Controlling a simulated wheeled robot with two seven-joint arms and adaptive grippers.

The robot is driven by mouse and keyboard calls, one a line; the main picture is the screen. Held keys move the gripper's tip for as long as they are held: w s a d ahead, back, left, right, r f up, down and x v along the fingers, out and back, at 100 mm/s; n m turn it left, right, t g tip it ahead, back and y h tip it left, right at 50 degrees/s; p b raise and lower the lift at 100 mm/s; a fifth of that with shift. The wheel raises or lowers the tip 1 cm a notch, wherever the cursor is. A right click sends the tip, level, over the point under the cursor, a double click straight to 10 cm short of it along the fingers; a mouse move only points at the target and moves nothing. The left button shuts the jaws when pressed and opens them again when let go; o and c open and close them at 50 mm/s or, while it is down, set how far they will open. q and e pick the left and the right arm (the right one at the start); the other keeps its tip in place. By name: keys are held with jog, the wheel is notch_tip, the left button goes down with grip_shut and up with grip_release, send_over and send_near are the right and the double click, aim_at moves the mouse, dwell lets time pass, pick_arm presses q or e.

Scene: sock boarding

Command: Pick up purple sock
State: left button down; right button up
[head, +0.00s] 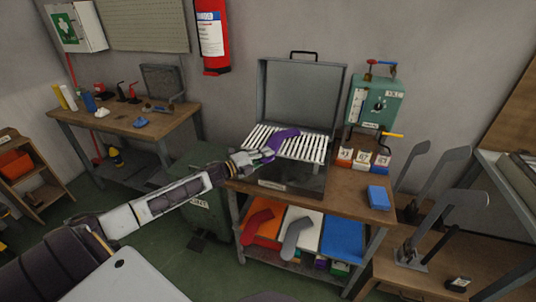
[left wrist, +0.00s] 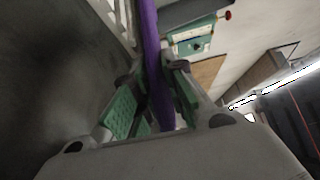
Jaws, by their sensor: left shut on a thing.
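The purple sock (head: 285,137) lies slanting over the white slatted rack of the open metal case. My left gripper (head: 266,154) reaches in from the left and is shut on the near end of the sock, at the rack's left side. In the left wrist view the sock is a purple strip (left wrist: 152,40) running between the green-padded fingers (left wrist: 155,84). Part of the sock is hidden by the fingers. My right gripper is not in view.
The open case's lid (head: 302,92) stands upright behind the rack. A green machine (head: 376,102), small labelled blocks (head: 363,160) and a blue block (head: 379,197) are to the right. Red (head: 258,225) and grey (head: 296,238) socks lie on the shelf below. Grey leg-shaped boards (head: 455,207) stand right.

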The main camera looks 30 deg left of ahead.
pick_arm(q)
notch_tip(320, 180, up, 8)
jog(key=shift+f+p, duration=0.1)
jog(key=shift+p, duration=0.4)
jog(key=shift+r, duration=0.85)
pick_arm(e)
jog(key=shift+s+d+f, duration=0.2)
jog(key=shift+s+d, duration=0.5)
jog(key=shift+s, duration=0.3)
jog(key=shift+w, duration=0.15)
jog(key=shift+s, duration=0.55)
